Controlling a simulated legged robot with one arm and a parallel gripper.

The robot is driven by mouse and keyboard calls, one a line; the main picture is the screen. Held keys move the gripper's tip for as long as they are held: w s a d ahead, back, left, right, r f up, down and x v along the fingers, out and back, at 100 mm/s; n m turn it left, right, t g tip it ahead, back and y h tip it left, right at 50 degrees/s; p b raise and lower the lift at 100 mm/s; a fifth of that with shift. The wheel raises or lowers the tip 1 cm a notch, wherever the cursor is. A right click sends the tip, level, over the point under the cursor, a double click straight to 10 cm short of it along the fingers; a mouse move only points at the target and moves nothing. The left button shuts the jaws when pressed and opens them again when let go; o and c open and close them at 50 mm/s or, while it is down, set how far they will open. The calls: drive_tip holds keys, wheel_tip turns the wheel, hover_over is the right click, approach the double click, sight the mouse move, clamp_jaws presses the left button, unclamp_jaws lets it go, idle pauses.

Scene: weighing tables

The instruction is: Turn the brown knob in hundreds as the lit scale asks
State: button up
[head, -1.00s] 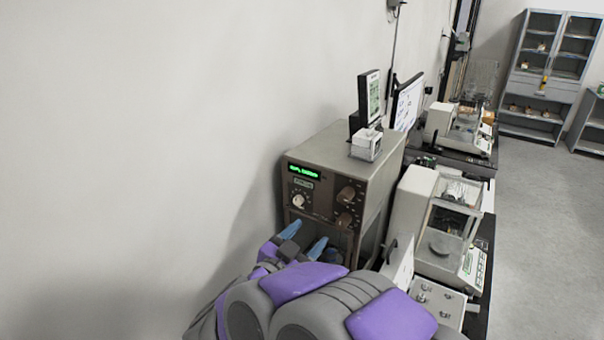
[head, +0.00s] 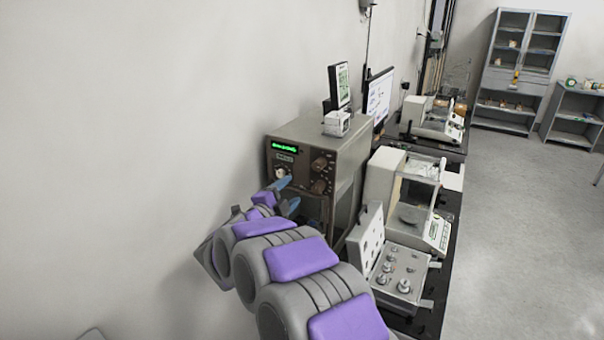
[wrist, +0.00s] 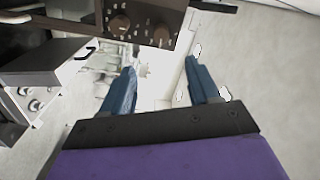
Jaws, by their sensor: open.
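The lit scale (head: 330,135) is a grey-brown box with a brown front and a glowing green display (head: 284,147); its digits are too blurred to read. Two brown knobs sit on the front's right side, an upper one (head: 319,164) and a lower one (head: 319,186). A pale knob (head: 280,173) is at the left under the display. My gripper (head: 289,194) is open and empty in front of the panel, its blue fingers near the pale knob in the head view. In the wrist view both brown knobs (wrist: 119,25) (wrist: 161,35) show beyond the open fingers (wrist: 163,84).
A white balance (head: 383,178) with a glass chamber stands right of the scale. A monitor (head: 378,97) and another balance (head: 432,120) are farther back. Floor at the right is clear.

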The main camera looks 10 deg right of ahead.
sight(315, 167)
drive_tip(key=x, duration=1.5)
drive_tip(key=shift+f+b, duration=0.1)
drive_tip(key=shift+b, duration=0.2)
drive_tip(key=shift+w+d, duration=0.15)
drive_tip(key=shift+w, duration=0.6)
drive_tip(key=shift+w+d, duration=0.1)
drive_tip(key=shift+d, duration=0.35)
drive_tip(key=shift+a, duration=0.15)
drive_tip(key=c, duration=1)
drive_tip(key=shift+n+p, duration=0.4)
drive_tip(key=shift+p, duration=0.45)
